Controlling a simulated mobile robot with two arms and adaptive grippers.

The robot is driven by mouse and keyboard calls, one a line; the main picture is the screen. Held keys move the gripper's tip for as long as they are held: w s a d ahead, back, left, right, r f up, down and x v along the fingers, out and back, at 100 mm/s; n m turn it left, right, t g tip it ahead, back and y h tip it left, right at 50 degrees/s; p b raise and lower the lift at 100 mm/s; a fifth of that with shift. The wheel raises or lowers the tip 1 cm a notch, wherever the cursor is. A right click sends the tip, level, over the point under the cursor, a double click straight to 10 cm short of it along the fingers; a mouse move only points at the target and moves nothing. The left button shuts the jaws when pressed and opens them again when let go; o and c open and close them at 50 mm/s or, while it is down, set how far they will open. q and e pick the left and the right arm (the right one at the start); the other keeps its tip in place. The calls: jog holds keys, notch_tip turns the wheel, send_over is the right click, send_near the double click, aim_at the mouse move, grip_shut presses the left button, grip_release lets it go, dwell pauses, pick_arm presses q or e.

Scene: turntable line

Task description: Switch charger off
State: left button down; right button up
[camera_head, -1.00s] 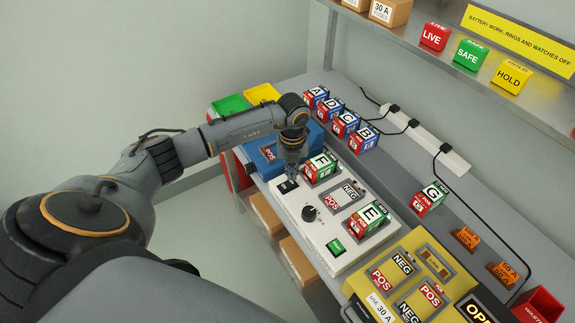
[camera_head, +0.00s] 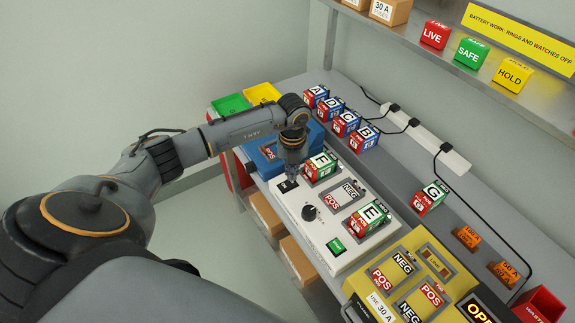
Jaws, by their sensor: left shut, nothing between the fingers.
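The charger is a white panel unit (camera_head: 318,236) on the bench, with a black knob (camera_head: 309,213), a green lit square (camera_head: 336,246) and a black switch (camera_head: 288,186) at its far left end. My left gripper (camera_head: 290,177) is shut and empty, pointing down at the black switch. Its tips are at or just above the switch; I cannot tell whether they touch. Battery F (camera_head: 321,167) and battery E (camera_head: 370,218) sit in slots on the charger. My right gripper is not in view.
A blue unit (camera_head: 262,160) stands beyond the charger, and a yellow unit (camera_head: 408,270) stands nearer. Batteries A, D, C and B (camera_head: 346,124) line the bench behind, with battery G (camera_head: 430,198) apart. A power strip (camera_head: 428,138) with cables lies along the back. A shelf (camera_head: 440,52) overhangs.

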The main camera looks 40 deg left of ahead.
pick_arm(q)
jog(key=shift+f+b, duration=0.55)
jog(key=shift+f, duration=0.25)
jog(key=shift+r, duration=0.15)
jog(key=shift+r+p, duration=2.6)
jog(key=shift+r, duration=0.85)
